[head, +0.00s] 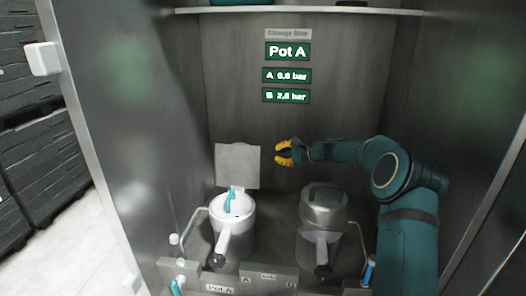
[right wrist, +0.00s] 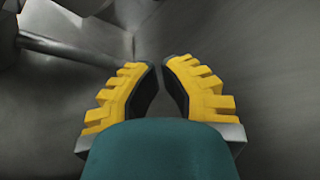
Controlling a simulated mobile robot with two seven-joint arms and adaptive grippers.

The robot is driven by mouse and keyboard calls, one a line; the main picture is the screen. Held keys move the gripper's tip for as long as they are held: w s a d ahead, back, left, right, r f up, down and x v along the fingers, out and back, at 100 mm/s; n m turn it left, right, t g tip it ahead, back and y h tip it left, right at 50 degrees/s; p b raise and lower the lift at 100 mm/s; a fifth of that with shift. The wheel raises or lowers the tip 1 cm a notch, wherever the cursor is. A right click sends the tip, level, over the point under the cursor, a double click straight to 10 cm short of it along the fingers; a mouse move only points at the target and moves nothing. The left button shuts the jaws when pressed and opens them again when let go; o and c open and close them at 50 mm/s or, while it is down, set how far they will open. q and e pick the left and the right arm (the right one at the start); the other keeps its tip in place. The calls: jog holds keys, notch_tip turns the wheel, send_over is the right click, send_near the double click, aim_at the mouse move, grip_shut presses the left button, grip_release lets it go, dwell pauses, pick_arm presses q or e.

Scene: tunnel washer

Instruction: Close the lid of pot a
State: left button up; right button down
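Pot A (head: 238,222) is the round metal pot at the left, marked by a "Pot A" label in front. Its flat square lid (head: 238,166) stands raised, nearly upright, behind the open mouth. A teal piece (head: 230,202) shows at the mouth. My right gripper (head: 279,153) is just right of the lid's upper part, fingers pointing left, apart from it in the picture. In the right wrist view its yellow fingers (right wrist: 158,66) are parted with nothing between them. My left gripper is not in view.
Pot B (head: 324,208), with its lid down, stands to the right below my right arm. A shelf (head: 300,11) crosses the top. Metal walls close in on both sides, and a sign (head: 287,51) on the back wall reads "Pot A".

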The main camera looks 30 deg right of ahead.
aim_at(241, 161)
jog(key=w+a+p, duration=0.2)
jog(key=w+a, duration=0.3)
jog(key=a, duration=0.1)
jog(key=shift+w+f, duration=0.2)
jog(key=shift+f, duration=0.1)
dwell(0.4)
jog(key=shift+a, duration=0.1)
dwell(0.3)
